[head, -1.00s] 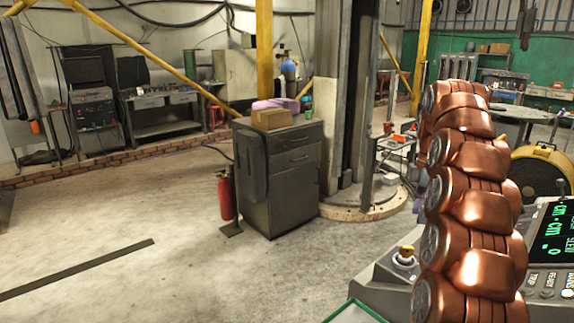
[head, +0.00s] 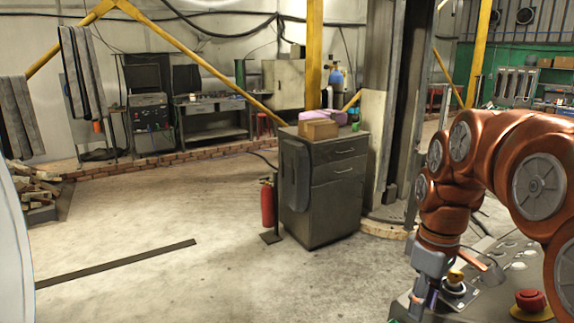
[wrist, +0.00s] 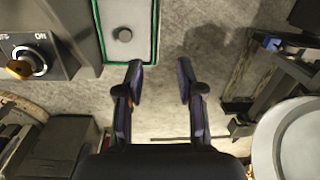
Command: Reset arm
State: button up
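My copper-coloured arm bends over at the right of the head view, with my gripper (head: 428,292) hanging down at its end beside the grey control panel (head: 497,262). In the wrist view my gripper (wrist: 160,78) shows two dark fingers spread apart. Nothing is between them, and bare concrete floor lies below. The panel's rotary key switch (wrist: 24,64) with an ON label is left of the fingers, apart from them. In the head view this yellowish knob (head: 455,277) sits just right of my gripper.
A red mushroom button (head: 530,300) stands on the panel under my arm. A grey cabinet (head: 325,205) with a cardboard box (head: 319,129) on top stands mid-view, with a red extinguisher (head: 267,205) beside it. The floor (head: 150,222) at left is mostly clear.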

jog(key=s+a+f+m, duration=0.3)
jog(key=s+f, duration=0.2)
jog(key=s, duration=0.5)
jog(key=s+a+f+m, duration=0.3)
jog(key=s+f+m, duration=0.1)
jog(key=s, duration=0.7)
jog(key=shift+f+g, duration=0.4)
jog(key=shift+f, duration=0.3)
jog(key=shift+s+a, duration=0.1)
